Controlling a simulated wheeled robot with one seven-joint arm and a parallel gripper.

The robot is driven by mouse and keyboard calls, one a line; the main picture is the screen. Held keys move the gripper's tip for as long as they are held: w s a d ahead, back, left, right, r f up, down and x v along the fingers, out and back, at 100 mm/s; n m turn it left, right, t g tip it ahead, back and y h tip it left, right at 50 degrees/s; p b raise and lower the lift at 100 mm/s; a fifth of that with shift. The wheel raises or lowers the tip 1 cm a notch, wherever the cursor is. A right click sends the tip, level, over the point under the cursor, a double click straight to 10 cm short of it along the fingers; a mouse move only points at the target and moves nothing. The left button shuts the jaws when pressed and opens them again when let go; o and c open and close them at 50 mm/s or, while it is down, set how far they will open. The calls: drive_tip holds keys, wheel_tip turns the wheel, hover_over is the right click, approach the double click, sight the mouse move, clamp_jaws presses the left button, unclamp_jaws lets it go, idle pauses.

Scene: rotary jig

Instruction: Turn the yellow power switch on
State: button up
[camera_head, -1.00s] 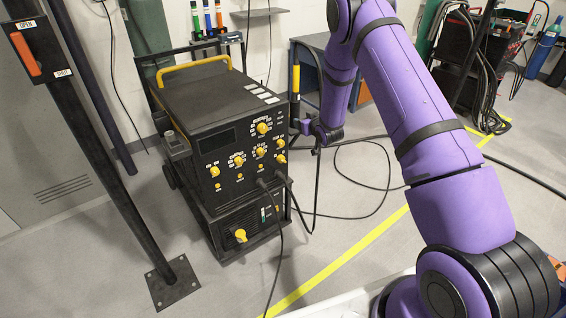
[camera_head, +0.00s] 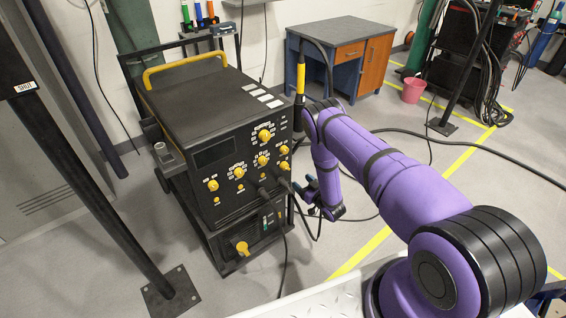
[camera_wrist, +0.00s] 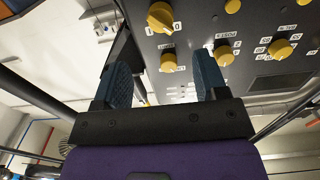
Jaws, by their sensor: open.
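The black machine (camera_head: 190,115) stands left of centre in the head view. A large yellow knob (camera_head: 241,247) sits low on its front, and several smaller yellow knobs are above. In the wrist view, a large yellow knob (camera_wrist: 160,17) near the top has 0 and 1 marks beside it. I cannot tell surely that it is the same knob. My gripper (camera_head: 314,192) is beside the machine's front right edge, small and partly hidden in the head view. In the wrist view, my gripper (camera_wrist: 162,85) has its blue fingers apart and empty, short of the knobs.
A black post (camera_head: 110,205) stands at left front. Dark cables (camera_head: 283,255) hang from the machine's front and lie on the floor. A desk (camera_head: 340,55) and a pink bucket (camera_head: 413,90) are behind.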

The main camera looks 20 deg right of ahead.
sight(288, 169)
drive_tip(key=x, duration=1.1)
drive_tip(key=shift+s, duration=0.1)
drive_tip(key=c, duration=0.9)
